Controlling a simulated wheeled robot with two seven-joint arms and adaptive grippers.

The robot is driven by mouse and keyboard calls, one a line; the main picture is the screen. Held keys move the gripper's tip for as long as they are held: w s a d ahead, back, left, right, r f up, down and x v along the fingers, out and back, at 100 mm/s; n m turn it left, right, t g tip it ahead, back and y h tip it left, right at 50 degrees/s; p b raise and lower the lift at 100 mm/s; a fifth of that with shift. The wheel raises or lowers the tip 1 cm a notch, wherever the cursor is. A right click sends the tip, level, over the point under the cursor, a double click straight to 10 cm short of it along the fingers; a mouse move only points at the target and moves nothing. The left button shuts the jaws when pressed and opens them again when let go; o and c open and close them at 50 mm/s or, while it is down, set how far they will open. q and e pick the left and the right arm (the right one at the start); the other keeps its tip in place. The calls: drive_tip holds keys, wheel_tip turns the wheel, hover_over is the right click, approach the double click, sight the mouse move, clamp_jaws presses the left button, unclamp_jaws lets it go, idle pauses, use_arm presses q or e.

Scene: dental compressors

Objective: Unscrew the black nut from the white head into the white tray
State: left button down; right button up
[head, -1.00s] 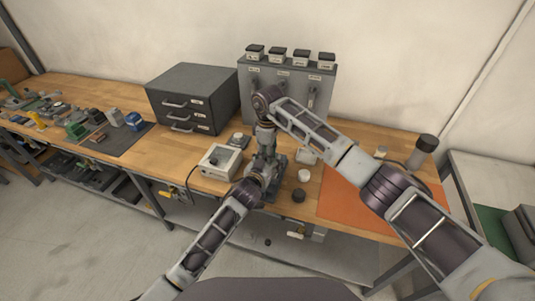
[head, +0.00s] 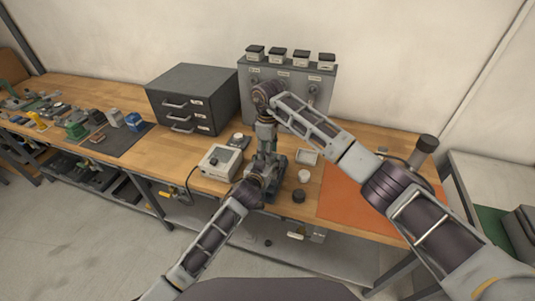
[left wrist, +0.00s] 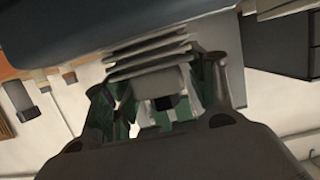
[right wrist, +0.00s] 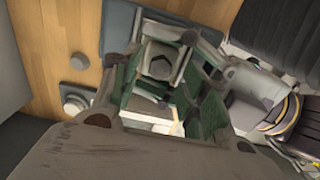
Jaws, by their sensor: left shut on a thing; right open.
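My left gripper (left wrist: 165,95) is shut on a pale, finned head (left wrist: 150,60), seen close up in the left wrist view. In the head view this gripper (head: 266,168) is low over the bench, partly hidden by the arms. My right gripper (head: 265,135) points down from above it. In the right wrist view this gripper (right wrist: 160,85) is open, its green-lined fingers either side of a dark hexagonal nut (right wrist: 160,62) on a pale block. I cannot tell whether the fingers touch it. The white tray (head: 314,153) lies on the bench just right of the grippers.
A control box (head: 220,162) stands left of the grippers. A white round part (head: 304,176) and a black one (head: 299,195) stand to their right, near the bench's front. An orange mat (head: 345,195) lies farther right. A drawer cabinet (head: 192,98) and a grey panel (head: 318,80) stand behind.

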drive_tip(key=shift+r, duration=1.25)
use_arm(q)
drive_tip(key=shift+c, duration=2)
unclamp_jaws()
drive_tip(key=shift+s, duration=0.15)
drive_tip(key=shift+v, duration=5.9)
use_arm(e)
drive_tip(key=shift+o, duration=0.3)
